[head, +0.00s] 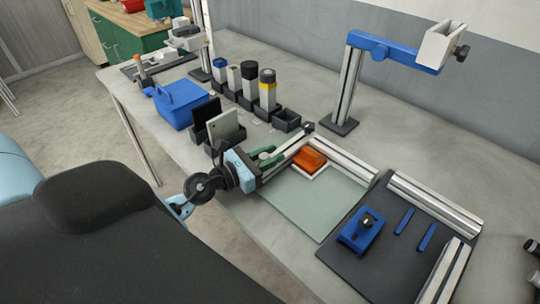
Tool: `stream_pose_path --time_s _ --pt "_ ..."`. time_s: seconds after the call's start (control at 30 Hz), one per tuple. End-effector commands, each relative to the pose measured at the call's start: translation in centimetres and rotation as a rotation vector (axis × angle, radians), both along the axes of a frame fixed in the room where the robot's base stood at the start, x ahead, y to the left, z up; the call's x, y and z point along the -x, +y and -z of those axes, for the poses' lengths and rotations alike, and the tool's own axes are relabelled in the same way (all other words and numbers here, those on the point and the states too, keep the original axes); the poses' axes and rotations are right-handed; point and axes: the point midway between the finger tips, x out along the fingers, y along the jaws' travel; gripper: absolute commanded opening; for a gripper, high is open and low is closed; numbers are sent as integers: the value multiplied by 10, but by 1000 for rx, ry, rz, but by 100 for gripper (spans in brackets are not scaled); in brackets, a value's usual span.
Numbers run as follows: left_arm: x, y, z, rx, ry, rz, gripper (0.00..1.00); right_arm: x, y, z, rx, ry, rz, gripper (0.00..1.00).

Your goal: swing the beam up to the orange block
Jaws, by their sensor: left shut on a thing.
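The orange block (309,160) sits on a white base at the back corner of a pale green plate (318,205). A silver beam (286,154) runs along the plate's left side, from my left gripper toward a dark knob (309,127) at the corner. The beam's far part lies close to the block; I cannot tell whether they touch. A fixed-looking silver rail (345,159) runs along the back edge. My left gripper (268,158), with green fingers, is shut on the beam near its front end and hides part of it. My right gripper is not in view.
A black board with a blue fixture (360,231) and silver rails lies right of the plate. A blue-armed stand (347,85) rises behind. A blue box (181,103), black holders and upright containers (267,90) stand to the left. The plate's middle is clear.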

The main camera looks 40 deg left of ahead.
Motion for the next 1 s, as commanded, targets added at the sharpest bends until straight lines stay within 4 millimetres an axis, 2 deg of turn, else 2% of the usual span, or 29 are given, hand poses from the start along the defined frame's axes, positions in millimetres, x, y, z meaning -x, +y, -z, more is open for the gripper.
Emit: stream_pose_path --time_s 0.03,0.07,0.2,0.57,1.0 --pt "0 0 0 1 -1 -1 0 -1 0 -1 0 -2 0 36" --pt "0 0 0 1 -1 -1 29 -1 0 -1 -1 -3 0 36" --pt "0 0 0 1 -1 -2 47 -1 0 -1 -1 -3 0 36" --pt "4 2 1 1 1 -2 47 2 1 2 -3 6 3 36" --pt "60 24 5 0 5 -2 47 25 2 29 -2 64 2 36"
